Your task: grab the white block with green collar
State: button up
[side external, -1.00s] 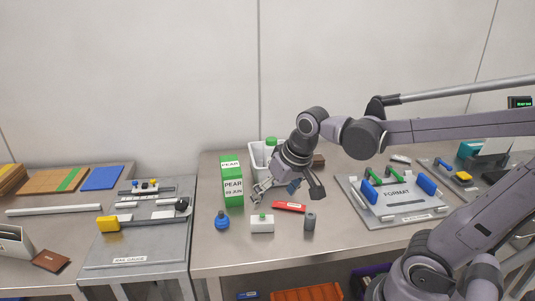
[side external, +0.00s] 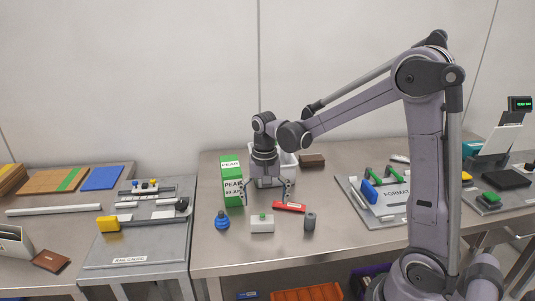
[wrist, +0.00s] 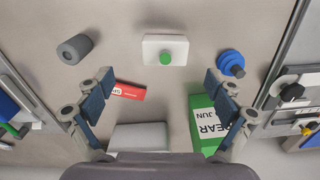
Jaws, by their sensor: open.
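The white block (side external: 262,225) with a green collar (side external: 262,216) on top stands upright near the front of the metal table. It also shows in the wrist view as a white block (wrist: 152,47) with a green round top (wrist: 166,58), at the top centre, ahead of the fingers. My gripper (side external: 264,198) points down with its fingers spread wide, open and empty. In the side view it hangs above and behind the block, apart from it. In the wrist view my gripper (wrist: 157,95) frames the table behind the block.
A blue knobbed part (side external: 222,220) stands left of the block, a grey cylinder (side external: 310,222) right. A red labelled piece (side external: 289,207) lies behind right. A green PEAR carton (side external: 231,180) and white bin (side external: 286,163) stand close to my gripper. The FORMAT plate (side external: 378,222) is farther right.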

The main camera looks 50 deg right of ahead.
aim_at(262, 216)
jog(key=shift+w+a+f, duration=0.1)
jog(key=shift+w+f, duration=0.1)
jog(key=shift+f, duration=1.8)
jog(key=shift+w+f, duration=0.2)
jog(key=shift+f, duration=1.8)
jog(key=c, duration=1.3)
